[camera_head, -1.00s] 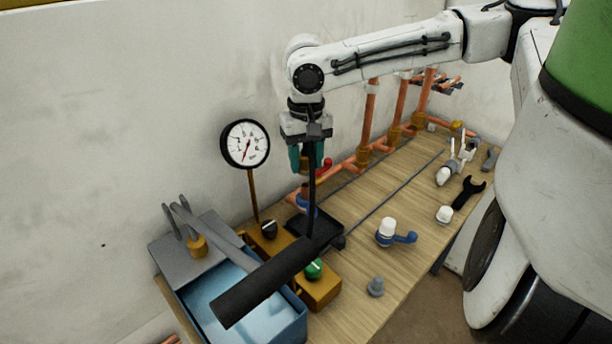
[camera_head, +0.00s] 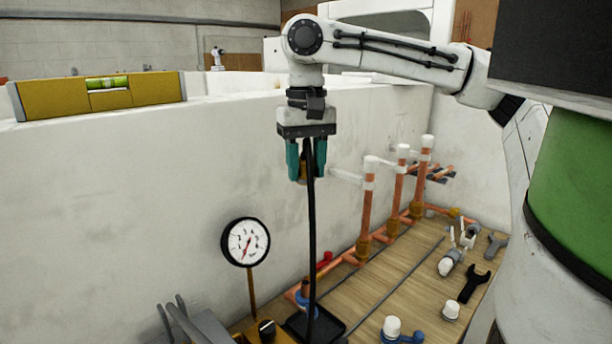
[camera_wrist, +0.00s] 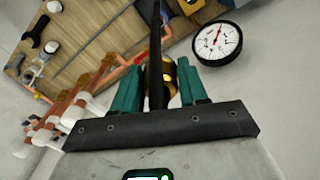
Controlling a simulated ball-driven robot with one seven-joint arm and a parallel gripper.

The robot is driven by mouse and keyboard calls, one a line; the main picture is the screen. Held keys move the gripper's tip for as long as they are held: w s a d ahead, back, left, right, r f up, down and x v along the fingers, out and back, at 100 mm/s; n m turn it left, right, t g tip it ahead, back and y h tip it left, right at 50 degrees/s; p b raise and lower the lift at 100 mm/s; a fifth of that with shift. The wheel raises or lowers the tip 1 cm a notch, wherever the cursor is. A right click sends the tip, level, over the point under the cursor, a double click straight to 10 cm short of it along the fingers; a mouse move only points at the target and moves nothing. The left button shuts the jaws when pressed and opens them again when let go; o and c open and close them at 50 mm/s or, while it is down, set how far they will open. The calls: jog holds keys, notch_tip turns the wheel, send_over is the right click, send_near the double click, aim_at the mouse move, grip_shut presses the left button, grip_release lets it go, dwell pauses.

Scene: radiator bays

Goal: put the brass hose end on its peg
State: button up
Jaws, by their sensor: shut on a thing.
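My gripper (camera_head: 306,178) is shut on the brass hose end (camera_head: 301,168), holding it high in front of the white wall, well above the bench. The brass also shows between the teal fingers in the wrist view (camera_wrist: 169,76). The black hose (camera_head: 311,240) hangs straight down from it, in front of the fingers. A pale rod (camera_head: 345,176) shows near the wall to the right of my gripper, left of the nearest copper pipe. I cannot tell whether it is the peg.
Copper pipes with white tops (camera_head: 367,210) stand along the wall to the right. A pressure gauge (camera_head: 245,242) stands lower left. A yellow spirit level (camera_head: 100,96) lies on the wall top. A black wrench (camera_head: 473,286) and white-capped fittings lie on the wooden bench (camera_head: 385,290).

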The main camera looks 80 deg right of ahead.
aim_at(306, 159)
jog(key=shift+r+p, duration=2.15)
jog(key=shift+r, duration=0.15)
